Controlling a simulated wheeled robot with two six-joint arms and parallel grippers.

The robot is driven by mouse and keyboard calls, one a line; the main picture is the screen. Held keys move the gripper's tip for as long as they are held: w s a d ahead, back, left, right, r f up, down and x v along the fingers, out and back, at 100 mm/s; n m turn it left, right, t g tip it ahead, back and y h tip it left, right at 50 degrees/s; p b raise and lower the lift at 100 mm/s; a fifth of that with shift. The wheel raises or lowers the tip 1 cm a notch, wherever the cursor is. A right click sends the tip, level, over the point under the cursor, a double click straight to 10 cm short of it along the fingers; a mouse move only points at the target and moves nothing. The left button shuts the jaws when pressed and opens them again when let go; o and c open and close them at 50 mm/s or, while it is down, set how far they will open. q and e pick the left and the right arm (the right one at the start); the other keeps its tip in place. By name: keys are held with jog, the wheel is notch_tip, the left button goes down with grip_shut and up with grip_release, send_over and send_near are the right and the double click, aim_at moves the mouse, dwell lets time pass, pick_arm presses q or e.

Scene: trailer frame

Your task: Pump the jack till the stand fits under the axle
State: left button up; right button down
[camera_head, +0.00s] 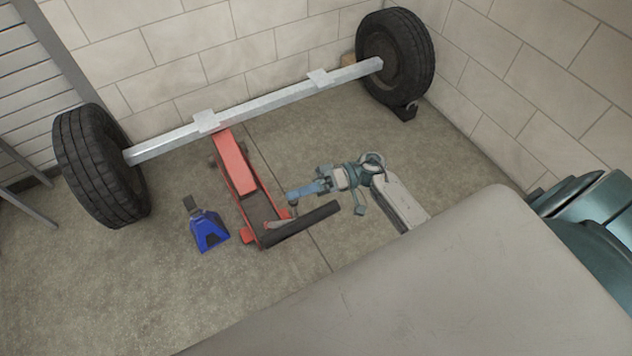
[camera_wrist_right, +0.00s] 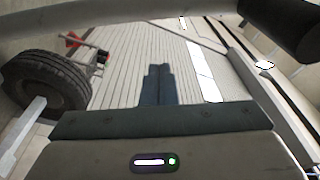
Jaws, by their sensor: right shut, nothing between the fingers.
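A red floor jack (camera_head: 232,165) lies on the floor with its front end at the grey axle (camera_head: 262,108), near the left wheel. Its black handle (camera_head: 305,223) slopes low out to the right from the jack's rear. A blue jack stand (camera_head: 208,231) stands on the floor left of the jack, clear of the axle. My right gripper (camera_head: 292,198) is shut and empty beside the jack's rear, just above the handle in the picture; I cannot tell if it touches. Its closed fingers (camera_wrist_right: 157,84) show in the right wrist view. My left gripper is out of view.
Black wheels stand at the axle's left end (camera_head: 100,165) and right end (camera_head: 396,57). A dark chock (camera_head: 405,112) sits by the right wheel. Block walls (camera_head: 190,45) close the back and right.

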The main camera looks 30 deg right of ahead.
jog(key=s, duration=0.1)
jog(key=s+a+f, duration=0.1)
jog(key=s+a+p, duration=0.1)
jog(key=shift+s+f, duration=0.1)
jog(key=shift+f, duration=0.25)
